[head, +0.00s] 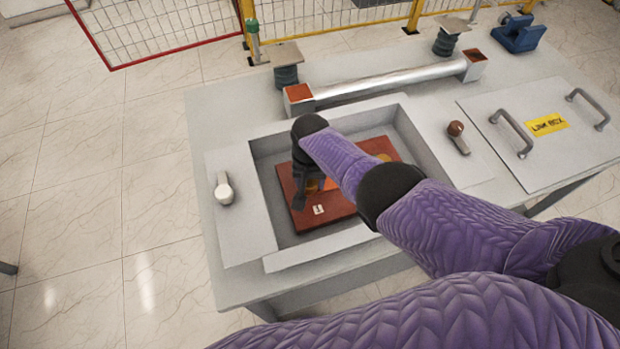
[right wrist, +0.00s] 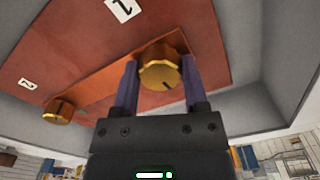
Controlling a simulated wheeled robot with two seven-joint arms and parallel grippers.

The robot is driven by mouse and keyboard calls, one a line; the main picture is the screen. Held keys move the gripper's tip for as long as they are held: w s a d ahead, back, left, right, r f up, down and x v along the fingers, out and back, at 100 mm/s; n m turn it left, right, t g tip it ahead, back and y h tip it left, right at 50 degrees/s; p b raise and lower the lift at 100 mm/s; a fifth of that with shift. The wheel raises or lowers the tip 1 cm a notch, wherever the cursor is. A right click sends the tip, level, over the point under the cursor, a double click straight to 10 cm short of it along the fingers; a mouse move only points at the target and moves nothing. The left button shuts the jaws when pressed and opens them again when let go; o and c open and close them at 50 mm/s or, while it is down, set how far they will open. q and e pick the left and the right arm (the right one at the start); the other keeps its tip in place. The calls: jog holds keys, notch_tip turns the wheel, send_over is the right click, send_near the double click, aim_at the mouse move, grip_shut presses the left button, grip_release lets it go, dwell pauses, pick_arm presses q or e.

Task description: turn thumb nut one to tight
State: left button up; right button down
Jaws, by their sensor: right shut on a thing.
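Thumb nut one (right wrist: 160,74) is a round golden nut with a dark mark on its face, on a red-brown panel (head: 340,214). The panel lies in a grey recessed box. A white label "1" (right wrist: 122,9) is near this nut and also shows in the head view (head: 319,210). My right gripper (head: 306,192) is low over the panel. In the right wrist view its two fingers (right wrist: 160,66) are shut on thumb nut one, one on each side. A second golden nut (right wrist: 58,111) stands near the label "2" (right wrist: 27,84). My left gripper is out of view.
The box walls (head: 265,170) surround the panel. A left lever with a white knob (head: 224,192) and a right lever with a brown knob (head: 457,137) flank it. A silver tube (head: 390,82) lies behind. A lid (head: 546,122) with two handles is at right.

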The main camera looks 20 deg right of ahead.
aim_at(310, 182)
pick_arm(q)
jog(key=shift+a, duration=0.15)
pick_arm(e)
jog(key=shift+w, duration=0.1)
jog(key=shift+c, duration=0.6)
grip_release()
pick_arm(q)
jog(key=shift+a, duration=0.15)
pick_arm(e)
notch_tip(310, 182, up, 9)
jog(key=p, duration=0.6)
jog(key=shift+r+p, duration=0.15)
jog(key=shift+p, duration=0.25)
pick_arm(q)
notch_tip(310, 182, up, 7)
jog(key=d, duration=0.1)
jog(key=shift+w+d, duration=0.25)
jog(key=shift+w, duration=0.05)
pick_arm(e)
jog(key=shift+r, duration=0.35)
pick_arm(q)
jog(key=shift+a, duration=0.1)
pick_arm(e)
jog(key=shift+f, duration=0.1)
